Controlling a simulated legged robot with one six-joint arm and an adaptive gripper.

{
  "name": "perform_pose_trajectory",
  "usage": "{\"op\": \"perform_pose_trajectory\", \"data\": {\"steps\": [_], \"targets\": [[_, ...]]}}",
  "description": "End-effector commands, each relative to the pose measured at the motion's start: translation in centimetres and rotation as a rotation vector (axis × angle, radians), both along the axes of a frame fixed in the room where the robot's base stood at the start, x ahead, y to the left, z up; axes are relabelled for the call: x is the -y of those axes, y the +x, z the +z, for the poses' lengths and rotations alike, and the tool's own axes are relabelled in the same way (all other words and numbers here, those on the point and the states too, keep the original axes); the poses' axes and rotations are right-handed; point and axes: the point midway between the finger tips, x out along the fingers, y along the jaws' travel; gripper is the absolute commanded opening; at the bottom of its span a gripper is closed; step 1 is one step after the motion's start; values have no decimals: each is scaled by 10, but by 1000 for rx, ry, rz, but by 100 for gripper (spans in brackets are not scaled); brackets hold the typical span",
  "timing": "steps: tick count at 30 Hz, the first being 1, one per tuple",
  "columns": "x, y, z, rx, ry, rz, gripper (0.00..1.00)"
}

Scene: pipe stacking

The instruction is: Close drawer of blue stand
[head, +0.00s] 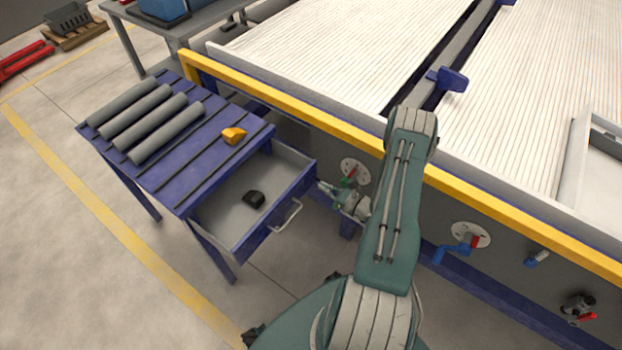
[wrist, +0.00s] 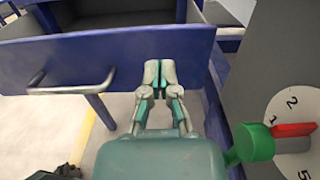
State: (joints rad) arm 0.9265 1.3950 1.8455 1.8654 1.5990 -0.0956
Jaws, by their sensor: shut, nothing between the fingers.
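The blue stand (head: 190,172) is at the left in the head view, with its drawer pulled out toward the right. The drawer front (head: 272,220) is blue and carries a silver bar handle (head: 287,217). The drawer is grey inside and holds a small black object (head: 254,198). In the wrist view the drawer front (wrist: 110,52) spans the upper left, with its handle (wrist: 72,85) to the left of my gripper (wrist: 159,66). My gripper is shut and empty, its fingertips in front of the right part of the drawer front. Whether they touch it I cannot tell.
Several grey pipes (head: 145,122) and a yellow object (head: 233,135) lie on the stand's top. A large machine with a yellow rail (head: 300,115) stands close behind and right. A dial with a green and red handle (wrist: 290,130) is right of my gripper.

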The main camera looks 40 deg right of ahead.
Motion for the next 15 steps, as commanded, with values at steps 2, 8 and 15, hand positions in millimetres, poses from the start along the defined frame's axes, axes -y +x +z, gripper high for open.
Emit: {"op": "perform_pose_trajectory", "data": {"steps": [2, 8, 15], "targets": [[-6, 15, 0, 1, 0, 5, 0], [-15, 41, 0, 1, 0, 2, 0], [-17, 50, 0, 1, 1, -1, 0]]}}
